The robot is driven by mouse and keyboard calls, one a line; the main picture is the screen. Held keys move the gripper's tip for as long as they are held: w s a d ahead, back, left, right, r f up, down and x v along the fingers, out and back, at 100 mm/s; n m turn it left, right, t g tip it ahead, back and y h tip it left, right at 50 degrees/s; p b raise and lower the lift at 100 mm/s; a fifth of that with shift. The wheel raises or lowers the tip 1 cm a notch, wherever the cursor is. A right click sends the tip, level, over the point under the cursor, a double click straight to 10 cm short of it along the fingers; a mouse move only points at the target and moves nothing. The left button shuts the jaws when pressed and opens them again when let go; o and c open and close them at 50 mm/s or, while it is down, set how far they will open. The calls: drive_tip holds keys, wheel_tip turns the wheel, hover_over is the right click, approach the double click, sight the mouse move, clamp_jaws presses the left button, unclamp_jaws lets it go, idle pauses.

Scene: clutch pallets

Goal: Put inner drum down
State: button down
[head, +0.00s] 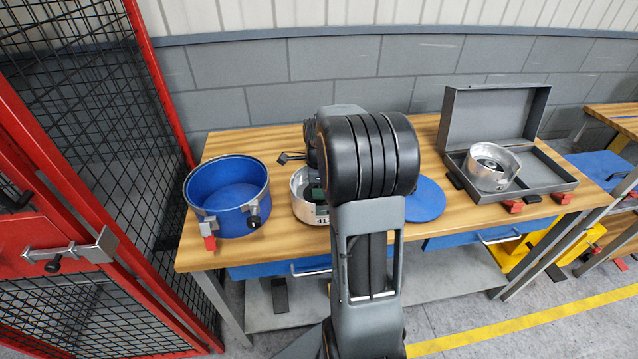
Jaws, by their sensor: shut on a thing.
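A silver, round, open-topped drum (299,185), which looks like the inner drum, is at the middle of the wooden workbench. My arm hides its right side. My gripper (313,182) is at this drum and shut on it, but the fingers are mostly hidden behind my arm. I cannot tell whether the drum touches the bench top. A second silver drum (487,178) with a ringed inside sits in the open grey case (548,172) at the right.
A large blue round tub (232,222) with clamps stands on the workbench (277,142) at the left. A blue disc (426,200) lies right of my arm. A red mesh cage (160,90) borders the bench's left end. A grey block wall is behind.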

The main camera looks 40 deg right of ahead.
drive_tip(key=shift+f, duration=0.7)
drive_tip(key=shift+f, duration=0.15)
drive_tip(key=c, duration=0.6)
unclamp_jaws()
drive_tip(key=shift+f, duration=0.15)
wheel_tip(320, 180, up, 12)
drive_tip(key=shift+s+a+f+n+t, duration=0.55)
drive_tip(key=shift+s+a+n, duration=1.7)
drive_tip(key=shift+a+n, duration=1.45)
drive_tip(key=shift+s+a+f+n+t, duration=0.3)
drive_tip(key=shift+s+a+n+t, duration=0.35)
drive_tip(key=shift+s+a+n, duration=3)
drive_tip(key=shift+s+a+f+n+t, duration=0.75)
drive_tip(key=shift+a+n, duration=1.3)
drive_tip(key=shift+n, duration=3.4)
